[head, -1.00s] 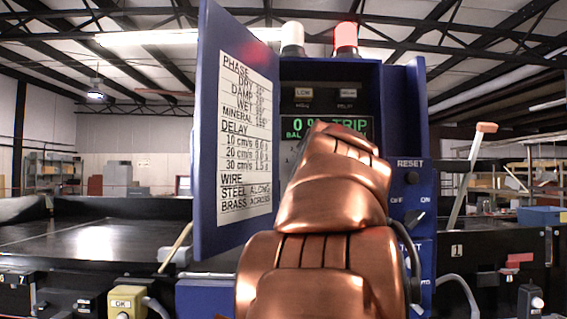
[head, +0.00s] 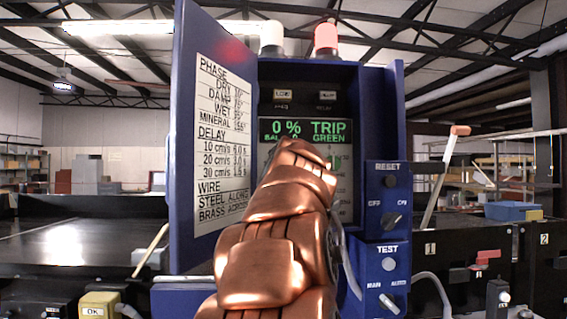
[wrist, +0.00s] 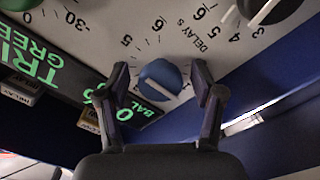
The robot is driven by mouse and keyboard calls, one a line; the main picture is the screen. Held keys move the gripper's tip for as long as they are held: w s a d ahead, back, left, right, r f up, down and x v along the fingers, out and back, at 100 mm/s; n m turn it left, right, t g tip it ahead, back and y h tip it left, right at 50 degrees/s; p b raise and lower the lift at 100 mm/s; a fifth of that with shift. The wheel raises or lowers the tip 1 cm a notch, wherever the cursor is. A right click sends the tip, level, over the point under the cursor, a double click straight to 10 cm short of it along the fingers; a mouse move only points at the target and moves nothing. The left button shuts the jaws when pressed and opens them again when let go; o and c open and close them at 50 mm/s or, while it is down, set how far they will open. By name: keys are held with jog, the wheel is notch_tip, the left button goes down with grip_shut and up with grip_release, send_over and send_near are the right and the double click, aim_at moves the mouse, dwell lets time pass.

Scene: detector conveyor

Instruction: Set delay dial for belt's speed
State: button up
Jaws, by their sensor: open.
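In the wrist view, a blue knob (wrist: 155,84) with a pale pointer line sits on the light panel face. My gripper (wrist: 161,70) is open, with one finger on each side of this knob; whether they touch it is unclear. A "DELAY S" label (wrist: 208,38) is printed between the blue knob and a black-and-white knob (wrist: 268,8) at the upper right; I cannot tell which one it names. In the head view, my copper arm hides the gripper and dials. The door chart (head: 222,150) lists delays for 10, 20 and 30 cm/s; its values are hard to read.
The blue cabinet door (head: 186,120) stands open at left. The green display (head: 303,130) reads "0 % TRIP". RESET (head: 390,181) and TEST (head: 388,264) controls are on the right side. A dark conveyor (head: 70,240) is at left. A tilted lever (head: 440,185) stands at right.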

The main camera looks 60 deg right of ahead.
jog(key=c, duration=1.1)
jog(key=shift+c, duration=0.2)
jog(key=m+p, duration=0.2)
jog(key=shift+w+a+m, duration=0.1)
jog(key=shift+m, duration=0.3)
jog(key=m+p, duration=0.3)
jog(key=m, duration=0.3)
jog(key=shift+p, duration=0.3)
jog(key=m+p, duration=0.2)
jog(key=m, duration=0.3)
jog(key=shift+m+p, duration=0.8)
jog(key=shift+m, duration=1.1)
